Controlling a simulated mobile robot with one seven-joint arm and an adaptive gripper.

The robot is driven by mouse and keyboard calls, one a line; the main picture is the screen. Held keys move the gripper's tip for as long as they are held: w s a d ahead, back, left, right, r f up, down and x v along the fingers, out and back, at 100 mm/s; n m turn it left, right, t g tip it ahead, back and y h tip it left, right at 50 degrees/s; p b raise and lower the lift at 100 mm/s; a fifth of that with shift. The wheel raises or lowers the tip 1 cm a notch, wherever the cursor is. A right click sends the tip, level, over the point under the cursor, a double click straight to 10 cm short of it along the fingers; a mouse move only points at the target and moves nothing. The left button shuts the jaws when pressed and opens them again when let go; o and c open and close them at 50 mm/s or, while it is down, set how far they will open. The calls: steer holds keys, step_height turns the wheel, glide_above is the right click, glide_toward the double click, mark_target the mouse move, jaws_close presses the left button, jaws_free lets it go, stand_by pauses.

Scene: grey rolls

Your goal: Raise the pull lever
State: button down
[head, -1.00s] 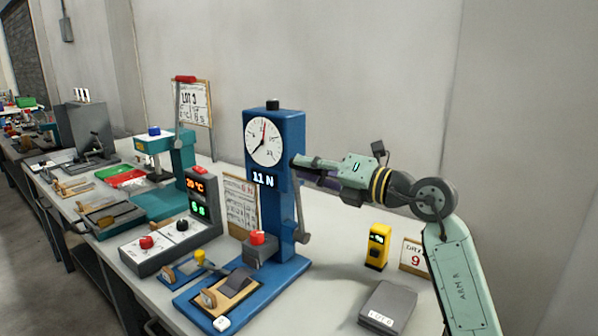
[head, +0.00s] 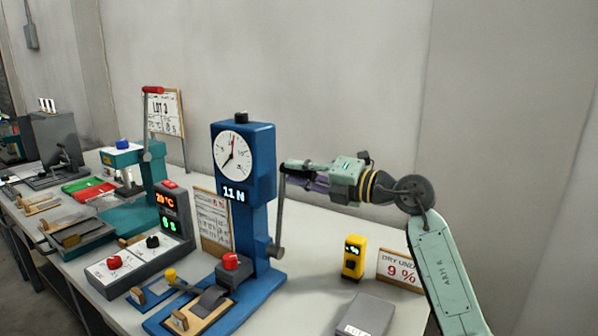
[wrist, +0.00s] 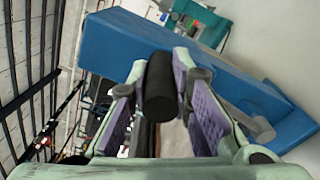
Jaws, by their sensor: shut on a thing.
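The pull lever (head: 280,215) is a thin grey rod on the right side of the blue pull tester (head: 250,165). It rises nearly upright from a grey pivot hub low on the column. My gripper (head: 286,169) is at the top of the rod, to the right of the dial head. In the wrist view, the lever's dark cylindrical handle (wrist: 160,92) sits between the two purple-padded fingers, and my gripper (wrist: 160,78) is shut on it. The grip hides the handle in the head view. The tester's display reads 11 N.
A yellow meter (head: 353,257), a sign reading 9 % (head: 401,270) and a grey box (head: 366,316) stand right of the tester. A control box with red and black knobs (head: 140,260) and a teal press (head: 150,190) stand left. Bench between tester and meter is clear.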

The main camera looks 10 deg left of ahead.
steer(key=shift+w+d+r+t, duration=0.2)
steer(key=shift+w+d+t, duration=0.05)
steer(key=shift+w+t, duration=0.05)
steer(key=c, duration=1.4)
jaws_free()
steer(key=shift+c, duration=0.2)
steer(key=shift+w+f, duration=0.2)
steer(key=shift+f, duration=0.1)
steer(key=shift+s+r, duration=0.15)
steer(key=shift+s, duration=0.05)
steer(key=v, duration=0.7)
steer(key=shift+d, duration=0.2)
